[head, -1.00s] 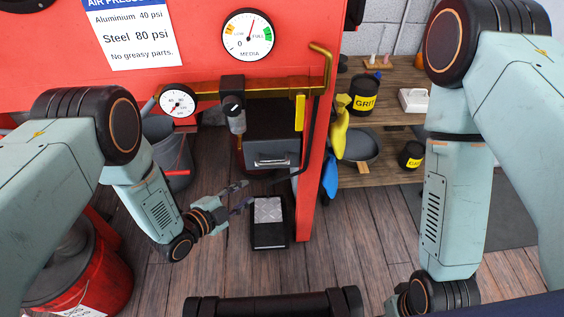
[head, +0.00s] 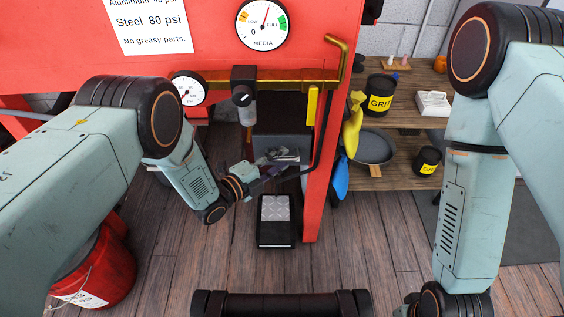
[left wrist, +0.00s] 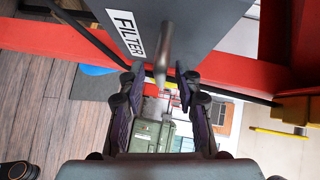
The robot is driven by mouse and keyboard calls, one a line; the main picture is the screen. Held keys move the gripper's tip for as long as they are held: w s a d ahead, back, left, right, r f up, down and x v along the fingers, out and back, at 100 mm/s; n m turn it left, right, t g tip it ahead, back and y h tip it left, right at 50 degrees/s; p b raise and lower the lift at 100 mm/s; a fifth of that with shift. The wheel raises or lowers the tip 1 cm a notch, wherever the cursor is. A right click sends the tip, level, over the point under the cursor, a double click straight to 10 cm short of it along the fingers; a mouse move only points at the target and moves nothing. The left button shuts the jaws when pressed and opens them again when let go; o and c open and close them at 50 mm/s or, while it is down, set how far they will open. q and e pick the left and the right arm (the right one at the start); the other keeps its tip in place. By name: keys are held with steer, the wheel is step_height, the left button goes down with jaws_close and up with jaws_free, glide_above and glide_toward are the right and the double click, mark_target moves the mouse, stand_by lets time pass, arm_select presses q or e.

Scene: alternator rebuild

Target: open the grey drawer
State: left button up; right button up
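The grey drawer (head: 290,142) is under the red cabinet, behind the brass pipe; its front is partly covered by my left gripper. In the left wrist view its grey front (left wrist: 195,22) carries a white FILTER label, and its bar handle (left wrist: 165,50) sticks out toward the camera. My left gripper (head: 274,166) is at the drawer front. In the left wrist view its two fingers (left wrist: 160,88) are apart, with the handle showing between them; I cannot tell if they touch it. My right gripper is out of view below the frame.
A black pedal with a metal tread (head: 275,210) stands on the floor below the drawer. The red post (head: 318,190) and a black hose are close on the right. A red bucket (head: 108,265) is at left. Wooden shelves (head: 400,180) hold GRIT tins at right.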

arm_select(q)
steer(key=shift+w+d+f, duration=0.1)
steer(key=shift+w+d, duration=0.4)
jaws_close()
stand_by(0.5)
